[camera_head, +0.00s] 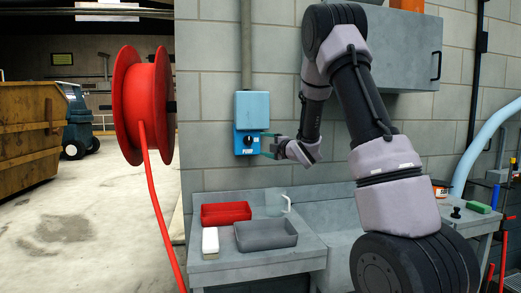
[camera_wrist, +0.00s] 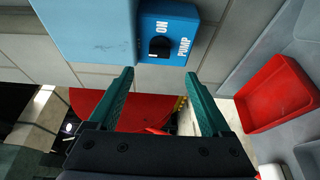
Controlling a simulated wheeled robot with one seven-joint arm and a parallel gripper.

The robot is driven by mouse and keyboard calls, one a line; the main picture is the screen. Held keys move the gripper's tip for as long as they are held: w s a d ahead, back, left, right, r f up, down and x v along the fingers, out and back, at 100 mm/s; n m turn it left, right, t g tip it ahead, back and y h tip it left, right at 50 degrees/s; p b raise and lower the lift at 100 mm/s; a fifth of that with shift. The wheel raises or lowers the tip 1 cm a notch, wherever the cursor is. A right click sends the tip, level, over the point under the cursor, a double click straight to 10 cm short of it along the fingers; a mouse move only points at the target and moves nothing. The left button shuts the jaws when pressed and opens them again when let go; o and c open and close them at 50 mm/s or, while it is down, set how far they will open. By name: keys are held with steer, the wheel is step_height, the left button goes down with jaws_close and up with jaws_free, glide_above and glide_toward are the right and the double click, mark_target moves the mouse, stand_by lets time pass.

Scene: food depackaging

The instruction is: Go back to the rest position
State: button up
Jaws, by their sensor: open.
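My gripper (camera_head: 268,145) is raised in front of the wall, with its fingers pointing left toward the blue pump switch box (camera_head: 247,143). In the wrist view my gripper (camera_wrist: 160,88) has its two green fingers spread wide with nothing between them. The pump box (camera_wrist: 172,32) has a black knob and the words ON and PUMP. It lies just beyond the fingertips, and the fingers look apart from the knob. The knob's pointer appears toward the ON side, but it is small.
Below stands a grey bench (camera_head: 260,262) with a red tray (camera_head: 226,213), a grey tray (camera_head: 266,235), a white block (camera_head: 210,242) and a clear jug (camera_head: 276,203). A red hose reel (camera_head: 147,105) hangs at the left. A grey cabinet (camera_head: 408,50) is on the wall behind my arm.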

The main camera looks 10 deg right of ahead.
steer(key=s+d+r+m+g+h, duration=0.2)
steer(key=s+d+r+m+h, duration=0.25)
steer(key=s+m, duration=0.35)
steer(key=s+d+r+m+g+h, duration=0.1)
steer(key=s+d+r+m+h, duration=0.2)
steer(key=s+r+m, duration=0.35)
steer(key=s+a+f+m+g+y, duration=0.1)
steer(key=s+m, duration=0.5)
steer(key=s, duration=0.8)
steer(key=s+a+f+m+g+y, duration=0.1)
steer(key=s+a+f+m+g, duration=0.3)
steer(key=s, duration=1)
steer(key=shift+s+a+f+m+g+y, duration=0.15)
steer(key=shift+s+a+m+g+y, duration=0.25)
steer(key=shift+a+m+g, duration=0.6)
steer(key=shift+d+t, duration=0.25)
steer(key=shift+t, duration=0.05)
